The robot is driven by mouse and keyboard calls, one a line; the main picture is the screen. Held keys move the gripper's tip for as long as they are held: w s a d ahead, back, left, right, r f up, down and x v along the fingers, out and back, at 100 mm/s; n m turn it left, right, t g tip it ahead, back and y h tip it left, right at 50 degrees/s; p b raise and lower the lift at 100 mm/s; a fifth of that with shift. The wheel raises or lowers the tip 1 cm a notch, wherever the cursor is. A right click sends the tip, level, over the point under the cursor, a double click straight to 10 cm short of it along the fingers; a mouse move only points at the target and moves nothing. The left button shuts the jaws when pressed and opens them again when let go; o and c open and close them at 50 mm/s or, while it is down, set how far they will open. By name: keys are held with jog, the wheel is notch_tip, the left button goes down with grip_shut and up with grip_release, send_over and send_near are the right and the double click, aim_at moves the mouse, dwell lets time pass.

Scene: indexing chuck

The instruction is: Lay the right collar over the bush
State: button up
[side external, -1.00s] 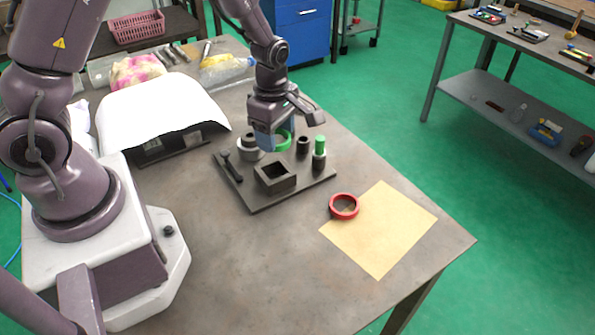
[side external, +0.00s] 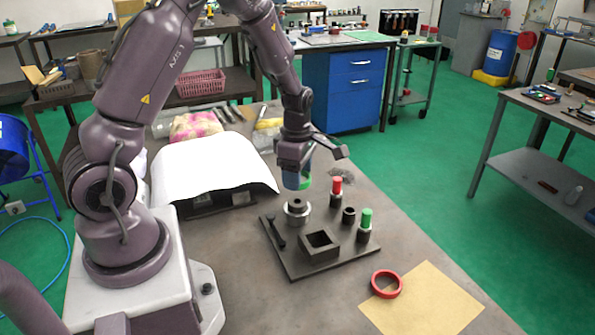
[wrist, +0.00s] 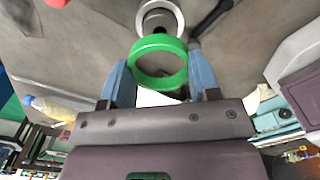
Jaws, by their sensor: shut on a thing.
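My gripper (side external: 298,183) is shut on a green collar, which shows as a ring between the blue fingers in the wrist view (wrist: 160,43). In the side view the fingers hide most of that collar. The bush (side external: 297,213), a grey stepped cylinder on the dark plate, stands just below my gripper. In the wrist view the bush's pale round rim (wrist: 160,6) shows beyond the collar, partly cut off by the frame edge. The collar looks apart from it. A red collar (side external: 386,284) lies on the table at the tan sheet's edge.
A white-covered object (side external: 215,170) stands left.

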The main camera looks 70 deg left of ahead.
jog(key=shift+f, duration=3.15)
jog(key=o, duration=1)
notch_tip(320, 180, up, 13)
